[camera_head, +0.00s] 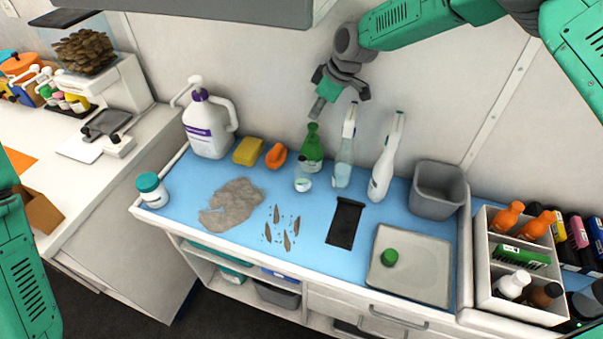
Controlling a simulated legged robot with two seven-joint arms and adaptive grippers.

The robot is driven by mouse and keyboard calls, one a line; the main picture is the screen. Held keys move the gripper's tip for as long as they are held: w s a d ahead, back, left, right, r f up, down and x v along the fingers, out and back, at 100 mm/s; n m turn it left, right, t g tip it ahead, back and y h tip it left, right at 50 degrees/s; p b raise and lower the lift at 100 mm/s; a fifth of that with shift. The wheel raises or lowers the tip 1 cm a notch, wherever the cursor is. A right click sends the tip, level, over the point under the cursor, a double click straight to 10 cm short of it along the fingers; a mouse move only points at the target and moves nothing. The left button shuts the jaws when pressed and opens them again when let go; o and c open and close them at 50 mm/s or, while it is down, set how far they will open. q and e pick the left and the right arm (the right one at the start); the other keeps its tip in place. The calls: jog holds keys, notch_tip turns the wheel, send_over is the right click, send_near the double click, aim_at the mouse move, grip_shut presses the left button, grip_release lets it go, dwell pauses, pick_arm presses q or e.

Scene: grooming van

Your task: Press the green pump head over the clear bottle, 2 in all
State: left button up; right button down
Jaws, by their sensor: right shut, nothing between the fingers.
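A green bottle-shaped item (312,142) stands at the back of the blue counter, narrow at its top and pale lower down. I cannot tell where a pump head ends and a clear bottle begins. My right gripper (318,107) is shut and empty, tips pointing down just above the green top; a small gap seems to show between them. Part of my left arm shows at the left edge, but its gripper is out of view.
A small white jar (303,185) stands in front of the green item. Close on its right are a clear spray bottle (343,165) and a white one (383,170). An orange item (276,156) and yellow sponge (248,151) lie left.

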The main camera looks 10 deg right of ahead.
notch_tip(320, 180, up, 6)
jog(key=p, duration=0.3)
dwell(0.3)
dwell(0.4)
